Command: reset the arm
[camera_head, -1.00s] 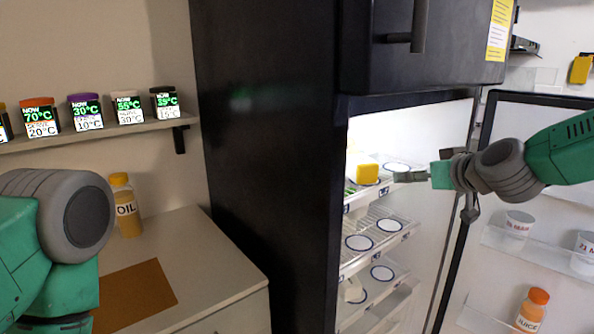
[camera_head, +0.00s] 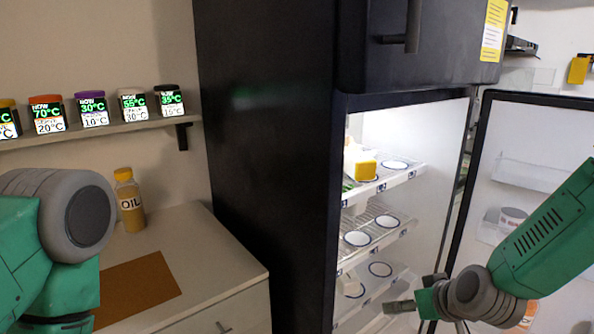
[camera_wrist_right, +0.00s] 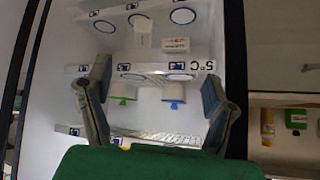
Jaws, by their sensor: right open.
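My right arm (camera_head: 545,240) comes in from the right in the head view, across the open fridge door. My right gripper (camera_head: 400,306) is low, in front of the lower fridge shelves, and part of it is hard to make out. In the right wrist view, its two fingers (camera_wrist_right: 153,95) are spread wide apart with nothing between them, facing the fridge shelves. My left arm (camera_head: 50,235) is at the left edge of the head view, and its gripper does not show.
The black fridge (camera_head: 265,150) stands open, its door (camera_head: 480,170) on the right. A yellow item (camera_head: 366,170) is on an upper shelf. An oil bottle (camera_head: 130,200) stands on the left counter (camera_head: 215,250). Several spice dispensers line the wall shelf (camera_head: 100,131).

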